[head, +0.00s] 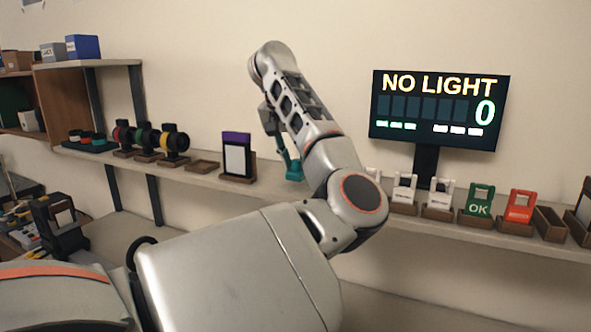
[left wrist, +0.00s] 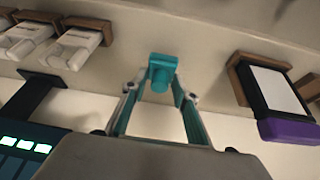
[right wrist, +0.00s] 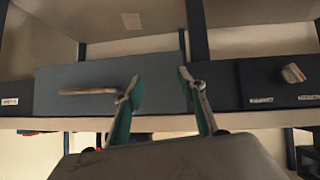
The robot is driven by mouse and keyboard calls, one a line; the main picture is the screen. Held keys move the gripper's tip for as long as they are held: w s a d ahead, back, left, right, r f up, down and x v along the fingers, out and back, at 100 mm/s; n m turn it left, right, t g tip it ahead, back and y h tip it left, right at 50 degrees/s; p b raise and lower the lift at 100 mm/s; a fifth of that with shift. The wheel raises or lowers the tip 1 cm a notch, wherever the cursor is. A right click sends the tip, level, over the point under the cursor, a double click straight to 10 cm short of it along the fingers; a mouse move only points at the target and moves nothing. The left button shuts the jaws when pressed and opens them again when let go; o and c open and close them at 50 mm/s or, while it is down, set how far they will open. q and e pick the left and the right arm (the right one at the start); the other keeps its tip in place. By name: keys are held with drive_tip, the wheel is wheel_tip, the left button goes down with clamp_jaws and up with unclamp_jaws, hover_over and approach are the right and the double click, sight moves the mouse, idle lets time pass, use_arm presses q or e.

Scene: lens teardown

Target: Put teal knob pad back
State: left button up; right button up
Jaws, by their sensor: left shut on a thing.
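The teal knob pad (left wrist: 163,68) is a small teal block with a round knob. In the left wrist view it sits between the fingertips of my left gripper (left wrist: 160,86), which is shut on its knob. In the head view my left gripper (head: 284,148) points down over the wall shelf, partly behind my arm, with teal at its tip near the shelf top. I cannot tell whether the pad touches the shelf. My right gripper (right wrist: 160,82) is open and empty in the right wrist view, facing a dark grey panel.
On the shelf (head: 205,181), a purple-topped framed card (head: 237,158) stands left of the left gripper. An empty brown tray (head: 202,167) is farther left. White clips, a green OK tag (head: 479,200) and a red tag (head: 520,207) stand right. A "NO LIGHT" screen (head: 440,110) rises behind.

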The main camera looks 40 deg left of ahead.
use_arm(q)
wheel_tip(320, 180, down, 2)
drive_tip(key=shift+f, duration=0.15)
drive_tip(key=o, duration=1)
